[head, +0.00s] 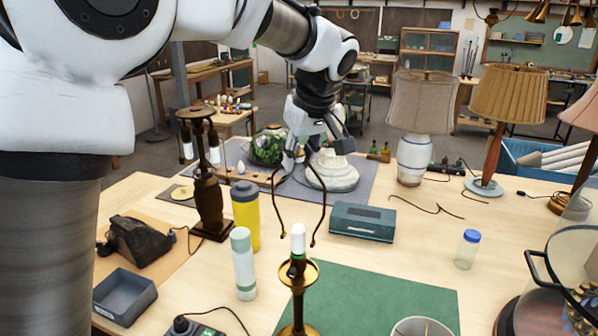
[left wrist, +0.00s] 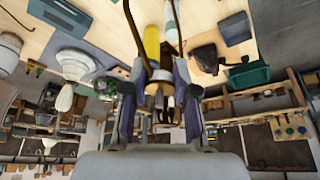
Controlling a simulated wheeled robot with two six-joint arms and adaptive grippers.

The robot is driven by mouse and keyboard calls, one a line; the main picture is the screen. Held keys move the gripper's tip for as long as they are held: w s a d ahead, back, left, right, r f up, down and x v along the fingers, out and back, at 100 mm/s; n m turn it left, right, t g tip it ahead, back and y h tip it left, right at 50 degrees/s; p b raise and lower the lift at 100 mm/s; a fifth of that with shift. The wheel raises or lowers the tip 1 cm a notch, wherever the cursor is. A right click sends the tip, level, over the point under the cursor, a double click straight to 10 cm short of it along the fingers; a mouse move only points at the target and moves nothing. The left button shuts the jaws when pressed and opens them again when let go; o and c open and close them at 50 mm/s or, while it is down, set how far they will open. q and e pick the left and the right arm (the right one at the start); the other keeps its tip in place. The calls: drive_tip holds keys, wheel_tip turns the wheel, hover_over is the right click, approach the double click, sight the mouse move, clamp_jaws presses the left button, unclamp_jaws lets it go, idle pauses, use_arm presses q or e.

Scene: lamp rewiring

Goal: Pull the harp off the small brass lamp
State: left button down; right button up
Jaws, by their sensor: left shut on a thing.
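The small brass lamp (head: 298,300) stands upright at the front edge of the green mat, with a white bulb (head: 298,238) on top. The harp (head: 323,205), a dark bowed wire loop, hangs above and around the bulb. Its two lower ends show on either side of the bulb and look apart from the lamp. My left gripper (head: 312,148) is above the lamp, shut on the harp's top. In the left wrist view the harp's wires (left wrist: 133,30) run out from between the fingers (left wrist: 158,95). The exact grip point is partly hidden. My right gripper is not in view.
A yellow bottle (head: 246,215) and a pale green-capped bottle (head: 243,265) stand just left of the lamp. A grey-blue box (head: 362,222) is behind it to the right. A dark lamp base (head: 209,200) stands further left. The green mat (head: 390,300) is mostly clear.

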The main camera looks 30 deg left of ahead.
use_arm(q)
drive_tip(key=shift+r, duration=3.95)
